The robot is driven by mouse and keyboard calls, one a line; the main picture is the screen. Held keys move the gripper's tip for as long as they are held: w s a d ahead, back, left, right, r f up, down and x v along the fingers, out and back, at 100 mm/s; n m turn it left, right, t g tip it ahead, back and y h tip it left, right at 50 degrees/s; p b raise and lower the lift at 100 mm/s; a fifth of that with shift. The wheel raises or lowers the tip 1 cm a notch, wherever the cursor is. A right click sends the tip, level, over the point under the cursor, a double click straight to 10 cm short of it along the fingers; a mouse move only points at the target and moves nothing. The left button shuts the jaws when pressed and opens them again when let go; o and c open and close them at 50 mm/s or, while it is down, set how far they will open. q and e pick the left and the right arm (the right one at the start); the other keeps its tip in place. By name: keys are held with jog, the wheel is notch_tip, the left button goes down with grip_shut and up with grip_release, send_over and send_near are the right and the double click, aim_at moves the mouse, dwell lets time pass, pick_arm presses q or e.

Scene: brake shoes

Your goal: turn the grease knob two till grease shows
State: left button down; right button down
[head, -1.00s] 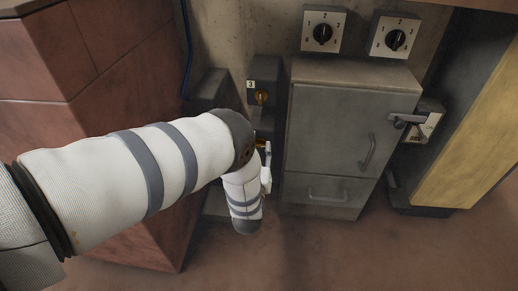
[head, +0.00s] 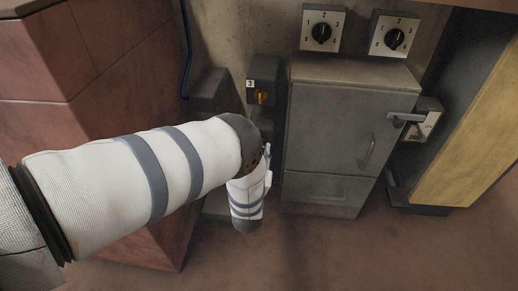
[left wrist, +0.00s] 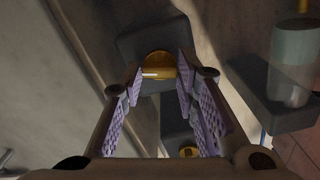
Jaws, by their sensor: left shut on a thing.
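My left gripper (left wrist: 161,76) is shut on a yellow grease knob (left wrist: 157,60) in the left wrist view. Its purple-padded fingers stand on either side of the knob, which sits on a dark grey block (left wrist: 150,42). The knob's number is not visible. In the head view, my left arm hides the held knob. No grease can be made out. My right gripper is not in view.
A grey cabinet (head: 335,130) stands right of the knobs, with two numbered dials (head: 322,33) on the wall above it. A lever switch (head: 410,118) is at its right. A brick block (head: 60,60) is at left. A bottle (left wrist: 293,60) shows in the wrist view.

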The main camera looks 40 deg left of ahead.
pick_arm(q)
jog(key=shift+f, duration=0.1)
jog(key=c, duration=1.2)
grip_release()
jog(key=shift+c, duration=0.2)
jog(key=v, duration=1.2)
jog(key=shift+s, duration=0.1)
